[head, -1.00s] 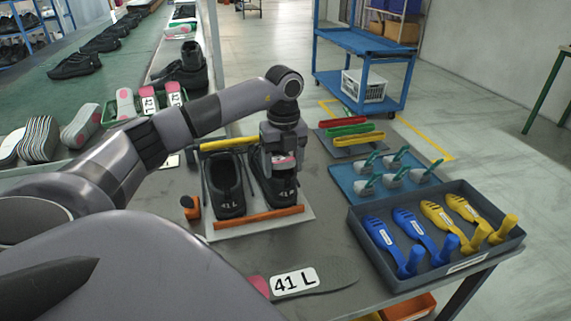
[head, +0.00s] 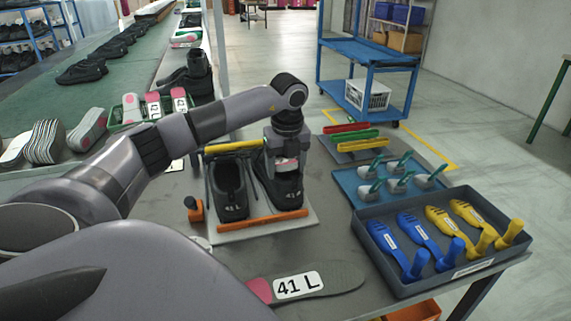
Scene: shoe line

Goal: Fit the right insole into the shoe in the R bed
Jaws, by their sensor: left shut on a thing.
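Two black shoes lie side by side in a light fixture (head: 262,230), between a yellow bar and an orange bar. The left shoe (head: 231,194) carries a tag, probably 41 L. The right shoe (head: 287,196) carries a 41 tag whose letter is hard to read. My left gripper (head: 287,160) points down at the right shoe's opening, shut on the right insole (head: 287,163). Only a small pink and white part of that insole shows; the rest is hidden by the gripper and shoe. My right gripper is out of view.
A 41 L insole (head: 307,284) lies flat at the table's front. At the right are a grey tray (head: 377,284) of blue and yellow tools and a blue mat (head: 346,183) with several small grey items.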

